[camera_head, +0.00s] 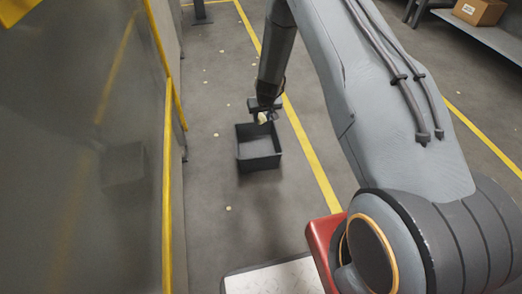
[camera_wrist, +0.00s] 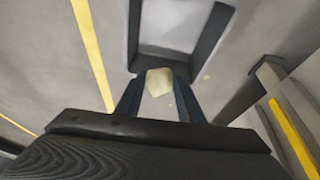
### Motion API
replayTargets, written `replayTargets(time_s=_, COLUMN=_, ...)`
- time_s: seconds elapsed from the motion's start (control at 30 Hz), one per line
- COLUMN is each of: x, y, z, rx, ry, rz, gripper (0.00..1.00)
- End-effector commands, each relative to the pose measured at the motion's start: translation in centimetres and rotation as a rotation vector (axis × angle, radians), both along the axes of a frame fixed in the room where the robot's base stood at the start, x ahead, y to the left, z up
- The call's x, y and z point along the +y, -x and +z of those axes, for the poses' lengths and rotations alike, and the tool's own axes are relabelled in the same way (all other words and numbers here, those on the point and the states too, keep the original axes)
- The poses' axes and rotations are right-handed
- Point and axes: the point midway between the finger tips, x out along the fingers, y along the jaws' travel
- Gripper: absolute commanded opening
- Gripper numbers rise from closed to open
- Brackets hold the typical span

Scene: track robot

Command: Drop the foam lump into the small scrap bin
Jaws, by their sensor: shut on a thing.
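The foam lump (camera_wrist: 159,82) is a pale cream block held between the two fingers of my gripper (camera_wrist: 158,95) in the wrist view. In the head view the lump (camera_head: 262,118) shows small and pale at the end of my gripper (camera_head: 263,113), at the far edge of the bin. The small scrap bin (camera_head: 259,164) is a dark, open-topped square box on the floor with a bare grey inside. In the wrist view the bin (camera_wrist: 134,30) lies just beyond the fingertips. The height of the lump above the bin is hard to tell.
A glossy panel with a yellow frame (camera_head: 168,150) stands along the left. A yellow floor line (camera_head: 310,150) runs right of the bin. Several small pale bits (camera_head: 228,208) lie on the floor. A cardboard box (camera_head: 478,11) sits on a shelf at top right.

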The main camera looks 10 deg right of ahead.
Motion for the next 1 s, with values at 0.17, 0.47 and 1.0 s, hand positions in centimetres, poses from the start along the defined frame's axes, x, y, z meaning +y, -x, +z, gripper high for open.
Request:
replayTargets(time_s=0.17, x=0.2, y=-0.2, z=-1.1, rx=0.0, ry=0.0, rz=0.002, gripper=0.14)
replayTargets(time_s=0.47, x=-0.1, y=-0.1, z=-2.2, rx=0.0, ry=0.001, rz=0.0, gripper=0.14)
replayTargets(time_s=1.0, x=-0.2, y=-0.1, z=-4.8, rx=0.001, ry=0.001, rz=-0.003, gripper=0.14)
